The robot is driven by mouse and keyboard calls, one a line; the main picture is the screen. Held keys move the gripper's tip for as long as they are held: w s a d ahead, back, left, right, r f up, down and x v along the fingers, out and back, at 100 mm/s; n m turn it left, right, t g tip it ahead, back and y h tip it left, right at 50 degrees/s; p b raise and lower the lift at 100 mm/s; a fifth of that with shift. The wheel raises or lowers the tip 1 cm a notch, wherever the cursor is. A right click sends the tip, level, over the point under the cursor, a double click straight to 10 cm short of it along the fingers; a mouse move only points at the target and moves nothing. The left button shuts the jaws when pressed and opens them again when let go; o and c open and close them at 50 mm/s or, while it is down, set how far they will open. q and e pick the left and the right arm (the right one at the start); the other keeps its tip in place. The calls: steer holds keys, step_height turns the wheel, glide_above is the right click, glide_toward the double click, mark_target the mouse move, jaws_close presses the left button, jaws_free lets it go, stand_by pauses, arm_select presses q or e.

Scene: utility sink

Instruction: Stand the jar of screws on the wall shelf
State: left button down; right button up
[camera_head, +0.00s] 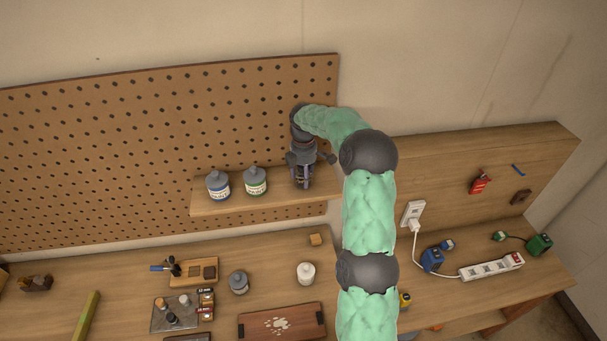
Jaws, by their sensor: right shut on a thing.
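My right gripper (302,180) points down over the right part of the wall shelf (225,206). It is shut on a small dark object, which I take to be the jar of screws (302,183). The fingers hide most of it, and its contents cannot be made out. It is close to the shelf top; whether it touches the board I cannot tell. Two labelled jars, one with a blue label (218,184) and one with a green label (255,181), stand on the shelf to the left of the gripper. My left gripper is not in view.
A pegboard (150,150) rises behind the shelf. A power strip (491,267) lies at right.

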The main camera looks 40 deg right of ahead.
steer(key=o, duration=1.4)
steer(key=shift+f, duration=0.1)
steer(key=shift+o, duration=0.2)
steer(key=shift+r, duration=0.2)
steer(key=shift+w+r, duration=0.1)
steer(key=shift+r, duration=0.2)
step_height(320, 180, up, 11)
steer(key=shift+r+b, duration=0.2)
steer(key=shift+b, duration=1)
